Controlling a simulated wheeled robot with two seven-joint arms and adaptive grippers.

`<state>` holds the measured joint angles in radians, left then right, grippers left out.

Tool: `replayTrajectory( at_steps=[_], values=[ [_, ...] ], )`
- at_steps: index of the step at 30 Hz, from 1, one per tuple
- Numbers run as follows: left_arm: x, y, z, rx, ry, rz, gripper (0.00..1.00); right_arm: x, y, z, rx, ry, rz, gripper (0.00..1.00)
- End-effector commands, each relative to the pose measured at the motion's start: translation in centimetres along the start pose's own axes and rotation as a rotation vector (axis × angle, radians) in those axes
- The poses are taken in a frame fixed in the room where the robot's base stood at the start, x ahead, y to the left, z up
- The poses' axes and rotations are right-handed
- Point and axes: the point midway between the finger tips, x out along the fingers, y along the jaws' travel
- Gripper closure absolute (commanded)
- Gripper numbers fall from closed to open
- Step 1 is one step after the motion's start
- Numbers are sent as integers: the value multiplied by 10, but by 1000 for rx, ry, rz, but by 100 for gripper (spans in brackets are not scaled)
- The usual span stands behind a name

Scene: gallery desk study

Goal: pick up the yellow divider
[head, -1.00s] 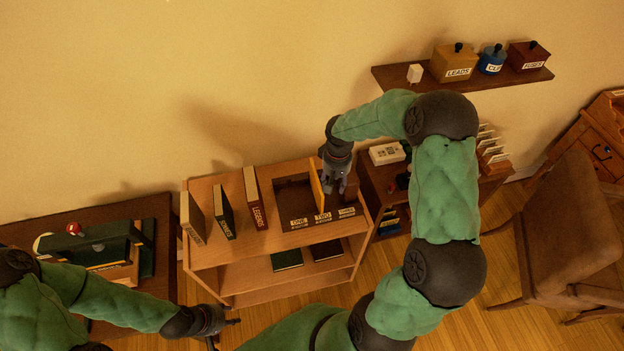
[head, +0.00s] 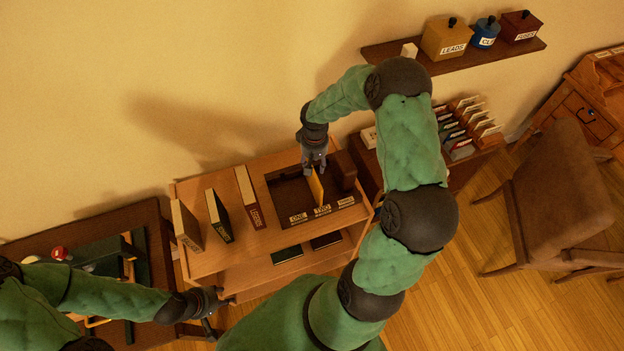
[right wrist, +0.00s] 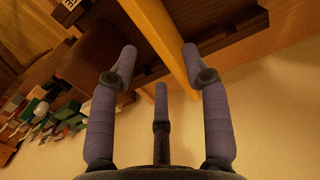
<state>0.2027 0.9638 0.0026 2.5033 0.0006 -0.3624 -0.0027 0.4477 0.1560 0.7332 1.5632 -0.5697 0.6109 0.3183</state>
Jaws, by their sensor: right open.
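The yellow divider (head: 316,188) stands upright in the dark tray (head: 283,192) on top of the wooden shelf unit, behind the label TWO. My right gripper (head: 314,166) is at its upper end, fingers pointing down. In the right wrist view the divider (right wrist: 163,38) runs between the open fingers (right wrist: 160,56), closer to the right one. I see no clear contact with either finger. My left gripper (head: 222,315) is empty, its fingers spread, low in front of the shelf unit's left corner.
A brown block (head: 343,170) stands in the tray just right of the divider. Several books, among them a red one (head: 249,197), stand left of the tray. A wall shelf (head: 452,62) with lidded boxes hangs at upper right. A chair (head: 556,185) stands at right.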

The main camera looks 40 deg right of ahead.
Motion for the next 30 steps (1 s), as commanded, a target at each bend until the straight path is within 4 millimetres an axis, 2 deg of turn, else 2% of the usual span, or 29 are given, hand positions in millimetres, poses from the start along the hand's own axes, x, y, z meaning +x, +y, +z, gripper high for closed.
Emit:
replayTrajectory(
  at_steps=[12, 21, 26, 30],
  values=[
    [-4, 1, 0, 0, 0, 0, 60, 48, -3, 1, 0, -1, -1, 52],
    [-4, 1, 0, 0, 0, 0, 60, 52, -3, 0, 0, 1, -1, 52],
    [-4, 1, 0, 0, 0, 0, 60, 51, -3, 0, 0, 1, -1, 97],
    [-4, 1, 0, 0, 0, 0, 60, 51, -3, 0, 0, 0, -1, 100]
  ],
)
